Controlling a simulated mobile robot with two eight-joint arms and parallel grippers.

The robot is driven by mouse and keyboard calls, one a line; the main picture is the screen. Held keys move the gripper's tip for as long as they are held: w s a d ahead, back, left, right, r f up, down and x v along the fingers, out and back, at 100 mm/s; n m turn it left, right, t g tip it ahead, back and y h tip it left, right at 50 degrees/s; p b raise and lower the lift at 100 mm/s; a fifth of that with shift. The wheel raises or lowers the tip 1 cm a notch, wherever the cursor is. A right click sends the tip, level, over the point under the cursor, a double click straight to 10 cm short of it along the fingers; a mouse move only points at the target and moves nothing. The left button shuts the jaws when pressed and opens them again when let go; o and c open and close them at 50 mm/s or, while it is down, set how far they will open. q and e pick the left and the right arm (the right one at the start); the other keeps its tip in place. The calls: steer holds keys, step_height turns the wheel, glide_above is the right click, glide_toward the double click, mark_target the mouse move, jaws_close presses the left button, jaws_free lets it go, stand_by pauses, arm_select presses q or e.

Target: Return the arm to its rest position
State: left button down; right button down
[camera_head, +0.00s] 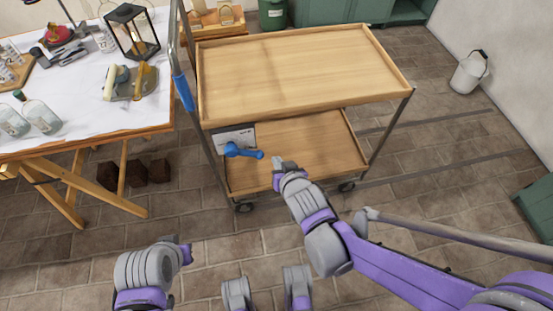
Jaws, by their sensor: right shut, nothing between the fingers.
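My right arm (325,245) reaches in from the lower right, towards the wooden cart in the middle. Its gripper (279,163) is shut and empty, over the front part of the cart's lower shelf (315,140) in the picture. A blue-handled object (243,151) lies just left of the gripper, with a small gap between them in the picture. Part of my left arm (146,272) shows at the bottom left. I cannot make out the left gripper.
The cart's upper tray (300,70) is empty. A white box (234,136) stands on the lower shelf. A cluttered table (85,115) on trestles stands at the left, with a lantern (132,32). The floor right of the cart is clear.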

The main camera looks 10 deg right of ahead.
stand_by(0.3)
